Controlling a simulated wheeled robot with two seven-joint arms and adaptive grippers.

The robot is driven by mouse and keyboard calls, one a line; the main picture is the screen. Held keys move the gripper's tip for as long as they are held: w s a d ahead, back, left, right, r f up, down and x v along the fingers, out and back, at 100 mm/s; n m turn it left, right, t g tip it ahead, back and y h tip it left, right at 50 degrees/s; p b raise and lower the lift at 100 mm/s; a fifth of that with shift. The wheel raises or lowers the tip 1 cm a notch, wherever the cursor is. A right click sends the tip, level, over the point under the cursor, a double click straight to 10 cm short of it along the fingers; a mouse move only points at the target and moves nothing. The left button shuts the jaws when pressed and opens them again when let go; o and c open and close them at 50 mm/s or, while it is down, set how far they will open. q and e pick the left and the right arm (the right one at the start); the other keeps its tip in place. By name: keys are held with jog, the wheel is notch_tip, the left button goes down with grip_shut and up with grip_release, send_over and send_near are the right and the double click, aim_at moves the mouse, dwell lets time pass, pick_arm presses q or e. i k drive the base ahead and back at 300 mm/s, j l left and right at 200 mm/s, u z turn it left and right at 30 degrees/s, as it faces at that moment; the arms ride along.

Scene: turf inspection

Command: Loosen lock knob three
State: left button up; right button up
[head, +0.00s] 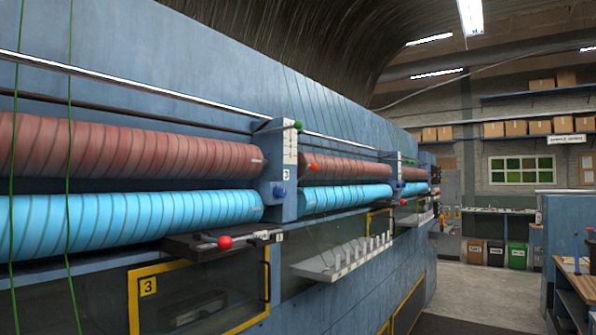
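A blue upright post (284,170) stands between two roller sections of the long blue machine. It bears a small plate that seems to read 3. Below that plate is a dark blue knob (280,192). An orange-red ball knob (313,167) and a green knob (298,125) stick out at the post's right side. A red ball knob (225,242) sits on a dark bracket below the rollers. A yellow plate marked 3 (148,286) is on a yellow-framed window. No knob is plainly labelled as a lock knob. Neither of my grippers is in view.
Brown rollers (130,148) run above bright blue rollers (130,222). Green strands hang in front at the left. A grey shelf with upright pegs (345,260) juts out beyond the post. The floor (480,290) is open at the right, before a workbench (575,280).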

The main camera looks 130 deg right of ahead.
aim_at(278, 192)
jog(key=z, duration=4.15)
jog(key=i+l+u, duration=0.15)
jog(key=i+l, duration=0.25)
jog(key=i, duration=0.1)
